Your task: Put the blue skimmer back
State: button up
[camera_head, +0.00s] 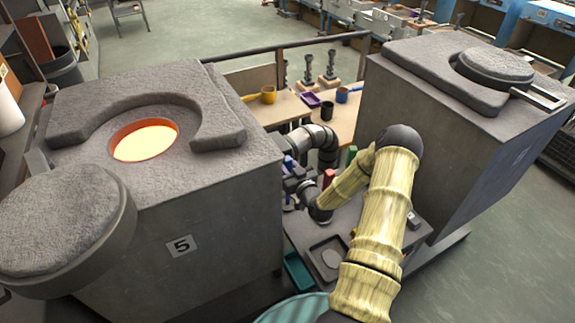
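My arm, in a pale yellow sleeve, reaches down between the two furnaces. My gripper (293,184) is a small dark shape left of the wrist, above the grey-topped cart. Its fingers are too small and dark to tell open from shut. A small blue piece (289,162) shows right by the gripper; I cannot tell whether it is the skimmer or whether it is held. Another blue item, cup-like with a short handle (342,95), lies on the wooden bench (288,106) behind. No blue skimmer can be made out for certain.
The left furnace (218,220), marked 5, has a glowing opening (145,140) and its round lid (60,222) swung aside. The right furnace (450,130) is covered. The cart holds a grey tray (316,276) and red (329,177) and green (351,153) blocks. Yellow (268,95) and purple (310,100) items lie on the bench.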

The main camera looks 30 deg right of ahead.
jog(key=shift+f, duration=0.2)
jog(key=o, duration=1)
jog(key=shift+r, duration=0.1)
jog(key=shift+r, duration=0.15)
jog(key=shift+s, duration=0.3)
jog(key=s+b, duration=0.1)
jog(key=s, duration=0.2)
jog(key=s+b, duration=0.2)
jog(key=s, duration=0.2)
jog(key=s+b, duration=0.2)
jog(key=s, duration=0.2)
jog(key=shift+s+d, duration=0.2)
jog(key=shift+d, duration=0.05)
